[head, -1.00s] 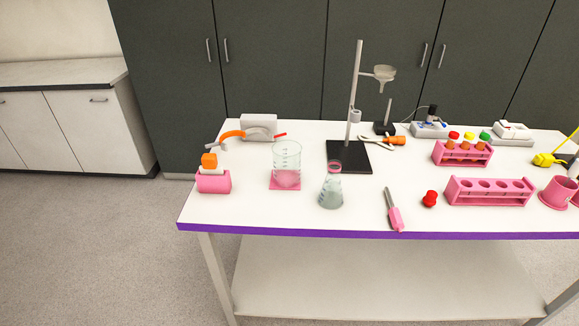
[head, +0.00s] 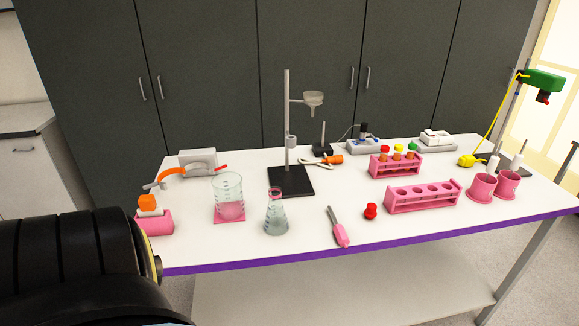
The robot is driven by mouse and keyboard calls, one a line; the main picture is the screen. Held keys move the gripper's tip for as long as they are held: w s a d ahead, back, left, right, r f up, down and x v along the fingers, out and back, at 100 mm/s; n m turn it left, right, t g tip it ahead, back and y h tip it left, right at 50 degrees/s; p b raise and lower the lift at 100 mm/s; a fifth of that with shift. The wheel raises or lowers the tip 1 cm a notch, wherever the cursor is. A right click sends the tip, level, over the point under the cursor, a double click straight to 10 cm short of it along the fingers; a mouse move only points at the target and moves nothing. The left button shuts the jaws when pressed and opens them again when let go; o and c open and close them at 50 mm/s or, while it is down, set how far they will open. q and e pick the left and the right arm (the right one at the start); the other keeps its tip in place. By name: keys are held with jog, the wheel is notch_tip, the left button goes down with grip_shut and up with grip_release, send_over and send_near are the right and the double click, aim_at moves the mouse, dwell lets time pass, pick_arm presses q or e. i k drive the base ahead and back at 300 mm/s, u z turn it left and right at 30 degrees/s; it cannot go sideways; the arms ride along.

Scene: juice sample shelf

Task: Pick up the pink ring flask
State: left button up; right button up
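The pink ring flask (head: 276,215) is a clear conical flask with a pink ring round its neck. It stands upright near the front of the white table (head: 290,252), left of the middle, and looks to hold some pale grey liquid. Nothing touches it. A black link of my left arm fills the lower left corner. Neither of my grippers shows in the head view.
A glass beaker (head: 228,198) on a pink mat stands just left of the flask. A black-based stand (head: 290,183) is behind it. A pink-handled tool (head: 340,232), a red cap (head: 370,211) and a pink rack (head: 422,197) are to the right.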

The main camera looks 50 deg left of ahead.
aim_at(276, 223)
jog(key=z, duration=0.2)
jog(key=k, duration=1.05)
jog(key=u, duration=1.75)
jog(key=i, duration=0.5)
